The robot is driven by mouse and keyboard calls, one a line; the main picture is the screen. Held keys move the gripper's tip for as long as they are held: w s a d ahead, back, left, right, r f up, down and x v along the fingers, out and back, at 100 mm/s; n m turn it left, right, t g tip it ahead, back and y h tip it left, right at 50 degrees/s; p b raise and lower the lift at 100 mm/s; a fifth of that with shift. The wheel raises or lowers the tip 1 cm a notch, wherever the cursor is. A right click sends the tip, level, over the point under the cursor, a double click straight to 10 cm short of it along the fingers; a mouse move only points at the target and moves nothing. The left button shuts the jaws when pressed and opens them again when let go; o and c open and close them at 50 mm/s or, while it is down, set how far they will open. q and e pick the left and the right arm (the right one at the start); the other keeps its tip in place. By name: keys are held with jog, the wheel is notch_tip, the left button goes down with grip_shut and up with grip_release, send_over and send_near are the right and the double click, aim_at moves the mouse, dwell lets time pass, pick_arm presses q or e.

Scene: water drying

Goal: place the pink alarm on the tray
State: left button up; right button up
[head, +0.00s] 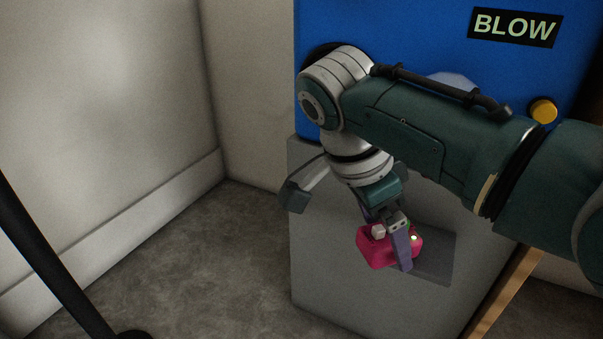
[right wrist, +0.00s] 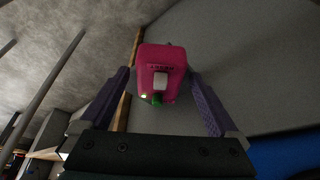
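The pink alarm (head: 376,247) is a small magenta block with pale and green parts, low in front of the grey housing. My right gripper (head: 386,230) reaches down to it, and one purple finger crosses in front of it in the head view. In the right wrist view the alarm (right wrist: 162,62) sits between the two fingertips (right wrist: 160,72). A narrow gap shows at the left finger; the right finger is very close to its side. A flat dark-grey panel, seemingly the tray (head: 435,262), shows beside and behind the alarm. Whether the alarm rests on it is hidden. My left gripper is not seen.
A blue machine with a BLOW label (head: 515,27) and a yellow button (head: 543,111) stands above the grey housing (head: 320,240). A wooden strip (head: 508,290) runs along the right. A black pole (head: 55,265) stands at left. Bare floor (head: 215,260) lies between.

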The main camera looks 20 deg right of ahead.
jog(key=shift+a, duration=0.1)
jog(key=p+v, duration=0.7)
jog(key=v, duration=0.4)
jog(key=s+f+n+t+y, duration=0.25)
jog(key=s+f+n, duration=0.35)
jog(key=s+n, duration=0.5)
jog(key=s+r+n+t+y, duration=0.1)
jog(key=s+r+n+y, duration=0.1)
jog(key=s+r+n, duration=0.3)
jog(key=s+n+p, duration=0.1)
jog(key=s+n, duration=0.3)
jog(key=shift+a+r+n, duration=0.2)
jog(key=shift+a+n, duration=0.15)
jog(key=shift+n, duration=0.05)
jog(key=shift+s+t, duration=0.15)
jog(key=shift+t, duration=0.1)
notch_tip(320, 180, up, 87)
jog(key=p, duration=8.7)
